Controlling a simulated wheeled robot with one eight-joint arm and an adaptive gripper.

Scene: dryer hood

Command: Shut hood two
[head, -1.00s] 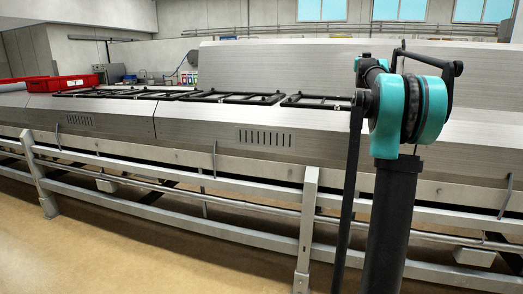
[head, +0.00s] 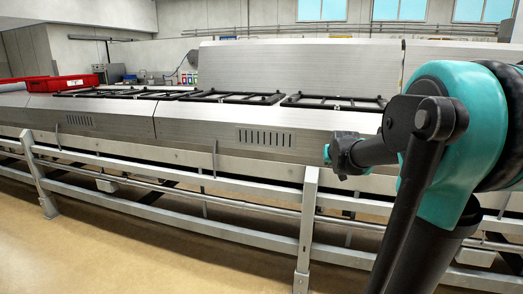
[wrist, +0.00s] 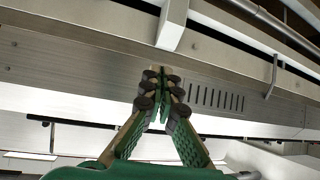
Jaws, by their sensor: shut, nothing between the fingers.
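The steel dryer runs across the head view. A large raised hood panel (head: 300,66) stands upright along its back, and another raised panel (head: 460,52) stands to its right, partly behind my arm. No number shows on the hoods, so I cannot tell which is hood two. Below the raised panels, the front cover with a slotted vent (head: 265,137) also shows in the wrist view (wrist: 212,96). My gripper (wrist: 161,78) is shut and empty, with its fingertips before the front cover beside the vent; I cannot tell whether they touch it. In the head view the fingers are not clear.
Black frames (head: 232,97) lie along the dryer's top. A grey rail with posts (head: 307,230) runs along its front, close to my arm; one post (wrist: 172,24) shows in the wrist view. Red crates (head: 68,82) sit at the far left. The floor (head: 130,245) in front is clear.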

